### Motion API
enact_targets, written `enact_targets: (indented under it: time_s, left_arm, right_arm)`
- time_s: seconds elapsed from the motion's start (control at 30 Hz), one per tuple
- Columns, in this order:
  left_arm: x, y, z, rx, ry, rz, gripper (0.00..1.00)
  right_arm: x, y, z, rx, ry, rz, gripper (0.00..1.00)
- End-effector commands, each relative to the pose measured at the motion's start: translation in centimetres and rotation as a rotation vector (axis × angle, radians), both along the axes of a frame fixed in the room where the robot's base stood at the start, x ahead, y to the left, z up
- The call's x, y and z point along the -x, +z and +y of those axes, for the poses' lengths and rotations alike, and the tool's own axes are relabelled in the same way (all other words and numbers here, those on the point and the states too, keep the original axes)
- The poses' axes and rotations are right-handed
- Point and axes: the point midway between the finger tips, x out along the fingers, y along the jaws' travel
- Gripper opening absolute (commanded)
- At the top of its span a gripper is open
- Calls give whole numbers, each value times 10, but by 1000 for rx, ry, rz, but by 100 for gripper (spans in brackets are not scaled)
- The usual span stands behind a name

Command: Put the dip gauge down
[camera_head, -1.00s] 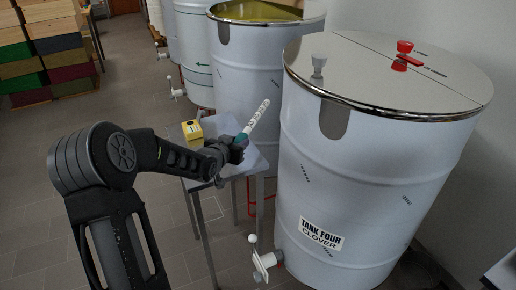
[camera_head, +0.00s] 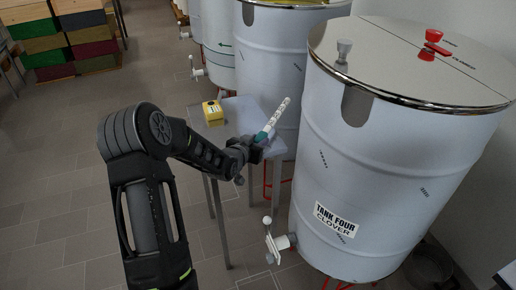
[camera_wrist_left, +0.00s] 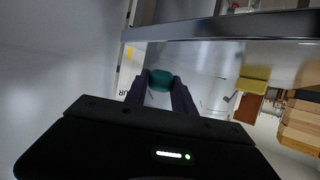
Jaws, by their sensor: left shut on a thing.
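The dip gauge (camera_head: 276,116) is a white marked stick with a teal grip. My left gripper (camera_head: 258,142) is shut on it by the teal grip, which also shows between the fingers in the left wrist view (camera_wrist_left: 161,80). The gauge tilts up to the right, in front of a white tank. It is held over or near a small grey table (camera_head: 237,106); I cannot tell whether it touches the top. My right gripper is not in view.
A yellow box (camera_head: 213,112) stands on the table's left part. The tank labelled Tank Four Clover (camera_head: 395,170) stands close on the right, with a white valve (camera_head: 279,243) low in front. Stacked coloured crates (camera_head: 70,40) are at the back left. Open floor lies to the left.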

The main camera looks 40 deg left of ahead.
Motion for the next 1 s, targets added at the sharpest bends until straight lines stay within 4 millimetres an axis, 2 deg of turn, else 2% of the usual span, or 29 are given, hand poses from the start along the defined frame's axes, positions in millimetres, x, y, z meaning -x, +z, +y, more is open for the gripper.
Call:
enact_targets:
  time_s: [0.2,0.67,0.7,0.93,1.0]
  left_arm:
    - [0,-30,0,1,0,1,0]
    - [0,-37,0,0,0,-1,0]
    - [0,-35,0,0,0,0,34]
    - [0,-35,0,0,0,1,52]
    - [0,-35,0,0,0,0,52]
  right_arm:
    - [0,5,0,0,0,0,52]
    - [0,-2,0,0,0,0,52]
    - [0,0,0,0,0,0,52]
    - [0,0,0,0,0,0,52]
    - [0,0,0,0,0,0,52]
